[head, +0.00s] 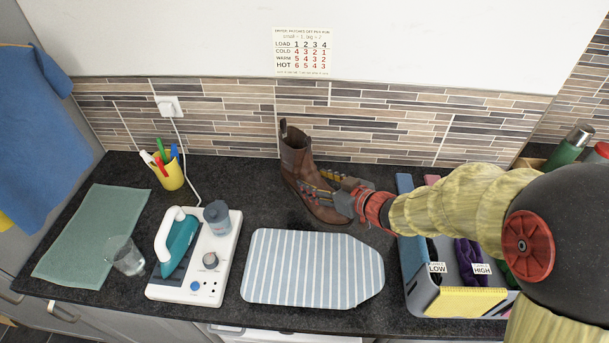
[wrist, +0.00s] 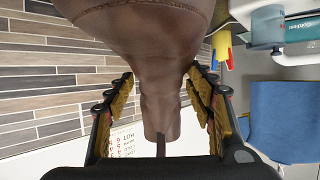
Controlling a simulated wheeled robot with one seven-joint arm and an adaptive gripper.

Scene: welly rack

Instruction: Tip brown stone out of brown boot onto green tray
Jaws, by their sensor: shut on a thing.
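The brown boot (head: 296,160) is at the back middle of the counter, nearly upright, opening up and toe towards the front right. I cannot tell whether its sole touches the counter. My gripper (head: 318,192) comes from the right and is shut on the boot around its ankle. In the wrist view the boot (wrist: 155,45) appears upside down between the two fingers (wrist: 160,105). The brown stone is not visible; the boot's inside is hidden. A flat, ribbed green mat-like piece (head: 95,235) lies at the far left, perhaps the green tray.
A yellow cup of pens (head: 168,174), a glass (head: 125,256), and a white iron station (head: 195,285) with a teal iron and grey bottle (head: 217,217) stand left. A striped board (head: 312,268) lies in front. A bin (head: 460,301) stands right. The tiled wall (head: 230,120) is close behind.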

